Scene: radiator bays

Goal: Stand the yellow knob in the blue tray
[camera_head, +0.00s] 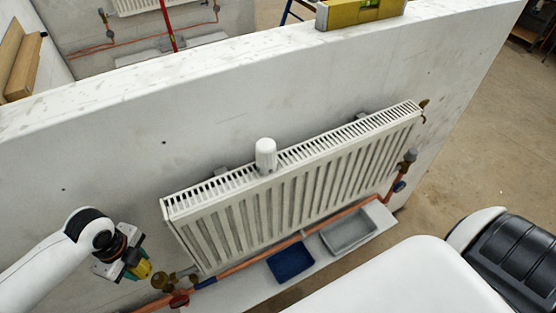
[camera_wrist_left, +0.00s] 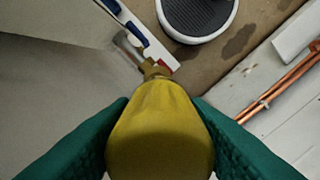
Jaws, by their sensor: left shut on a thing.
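The yellow knob (camera_head: 144,269) is held by my left gripper (camera_head: 135,267), left of the radiator's lower left corner. In the left wrist view the knob (camera_wrist_left: 160,135) is large, between the green finger pads of my left gripper (camera_wrist_left: 160,130), which is shut on it. The blue tray (camera_head: 291,262) is on the pale ledge below the radiator, to the right of the gripper and apart from it. It looks empty. My right gripper is not in view.
A grey tray (camera_head: 347,232) is right of the blue one on the ledge. A white radiator (camera_head: 300,175) with a white knob (camera_head: 265,155) on top is at the wall. Copper pipe (camera_head: 250,260) and a brass valve (camera_head: 163,282) are near the gripper. A yellow level (camera_head: 360,11) lies on the wall top.

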